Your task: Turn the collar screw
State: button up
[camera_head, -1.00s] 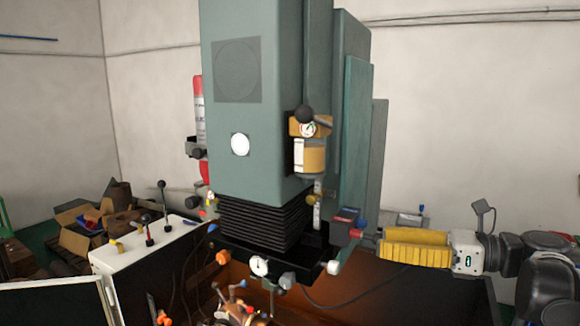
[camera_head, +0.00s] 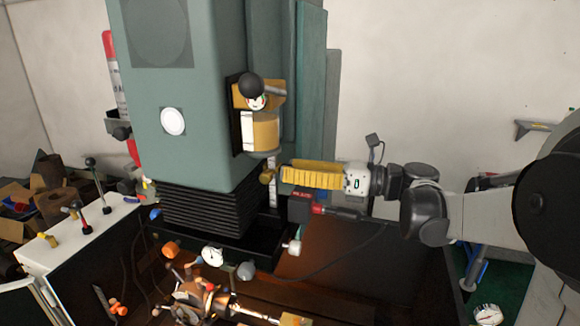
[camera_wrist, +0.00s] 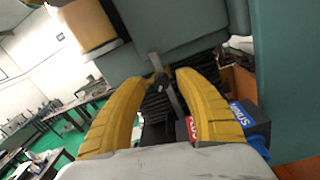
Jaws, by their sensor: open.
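My gripper (camera_head: 284,174) has yellow ribbed fingers and points left toward the green machine column (camera_head: 190,95). Its tips are close to a small brass-coloured knob (camera_head: 267,176) below the amber-bowled unit; contact cannot be told. In the wrist view my gripper (camera_wrist: 156,73) is open, its fingers spread with nothing held. A grey upright strip (camera_wrist: 170,85) shows in the gap, beyond the tips. An indexing chuck assembly (camera_head: 200,296) seems to sit at the bottom of the head view, partly cut off. I cannot tell which part is the collar screw.
The amber-bowled unit (camera_head: 264,132) with a black ball handle (camera_head: 251,85) is just above my fingers. A dark box with a red label (camera_head: 300,207) is just below them. Black bellows (camera_head: 205,205) stand to the left. A white panel with levers (camera_head: 85,235) is further left.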

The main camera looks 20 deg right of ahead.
jog(key=shift+w+a+f, duration=0.1)
jog(key=shift+w+a, duration=0.25)
jog(key=shift+w, duration=0.1)
jog(key=shift+s, duration=0.15)
jog(key=c, duration=0.4)
grip_shut()
jog(key=shift+n, duration=0.3)
